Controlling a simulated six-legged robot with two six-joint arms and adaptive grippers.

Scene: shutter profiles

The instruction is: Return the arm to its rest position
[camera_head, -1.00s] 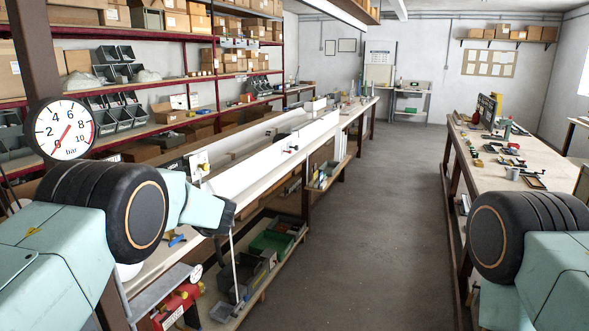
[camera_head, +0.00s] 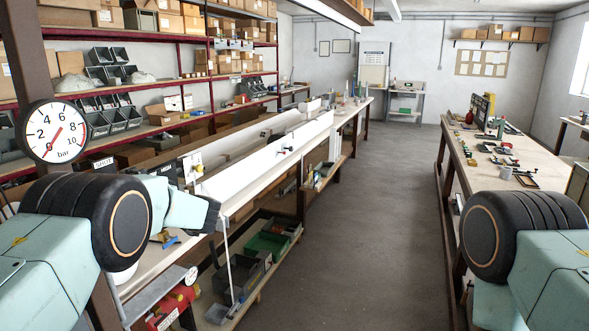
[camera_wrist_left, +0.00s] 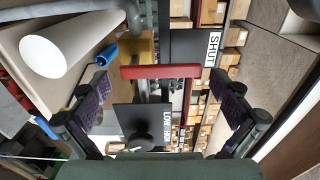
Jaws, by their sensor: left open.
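My left arm comes in from the left in the head view. Its dark wrist end (camera_head: 207,213) hangs over the near end of the left bench, and its fingers cannot be made out there. In the left wrist view my left gripper (camera_wrist_left: 163,98) has its two dark fingers wide apart, with nothing held between them. Beyond the fingers are a red bar (camera_wrist_left: 160,72), a dark plate marked SHUT (camera_wrist_left: 190,46) and a dark panel marked LOW and HIGH (camera_wrist_left: 139,118). My right arm shows at the lower right of the head view, but its gripper is out of view.
A pressure gauge (camera_head: 54,131) stands at the left, close to my left arm. A long white profile (camera_head: 262,160) lies along the left bench. A blue item (camera_wrist_left: 107,55) and a white cylinder (camera_wrist_left: 48,48) show in the wrist view. The aisle floor (camera_head: 355,215) is clear.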

